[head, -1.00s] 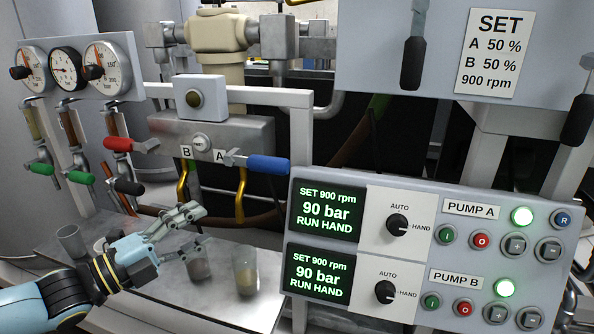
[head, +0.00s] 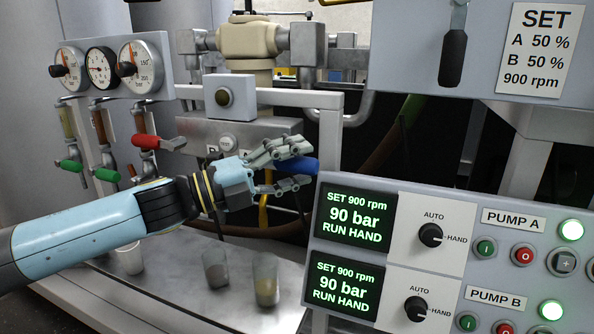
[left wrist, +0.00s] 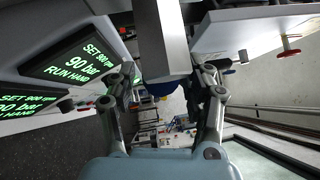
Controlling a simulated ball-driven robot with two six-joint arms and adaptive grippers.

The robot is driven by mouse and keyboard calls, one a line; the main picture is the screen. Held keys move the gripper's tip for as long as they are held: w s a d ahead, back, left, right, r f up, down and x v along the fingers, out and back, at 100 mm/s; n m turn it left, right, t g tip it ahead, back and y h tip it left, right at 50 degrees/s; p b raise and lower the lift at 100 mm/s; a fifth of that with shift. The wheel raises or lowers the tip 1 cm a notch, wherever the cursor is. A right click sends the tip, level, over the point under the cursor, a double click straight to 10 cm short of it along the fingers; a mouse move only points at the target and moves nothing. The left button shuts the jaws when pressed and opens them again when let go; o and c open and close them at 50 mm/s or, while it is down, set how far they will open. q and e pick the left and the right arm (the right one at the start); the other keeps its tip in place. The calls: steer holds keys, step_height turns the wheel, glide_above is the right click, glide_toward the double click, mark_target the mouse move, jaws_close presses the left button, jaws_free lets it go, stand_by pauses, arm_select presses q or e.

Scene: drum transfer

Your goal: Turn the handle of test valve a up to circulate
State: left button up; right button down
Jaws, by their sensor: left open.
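The blue handle of test valve A (head: 301,166) points right and lies about level in the head view, on the front of the grey valve block (head: 195,135). My open left gripper (head: 309,160) is at the handle, one finger group above it and one below. The fingers and hand hide the handle's root and the A label. In the left wrist view a dark blue part of the handle (left wrist: 160,88) shows between the spread fingers of my left gripper (left wrist: 166,80). I cannot tell whether they touch it. My right gripper is not in view.
The pump panel (head: 400,205) stands close at the right of the blue handle. Sample cups (head: 215,268) stand on the metal shelf below my left arm. Gauges (head: 140,65) are at the left.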

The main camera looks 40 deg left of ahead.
arm_select(q)
steer(key=shift+w+d, duration=0.1)
steer(key=shift+w, duration=0.15)
jaws_close()
stand_by(0.4)
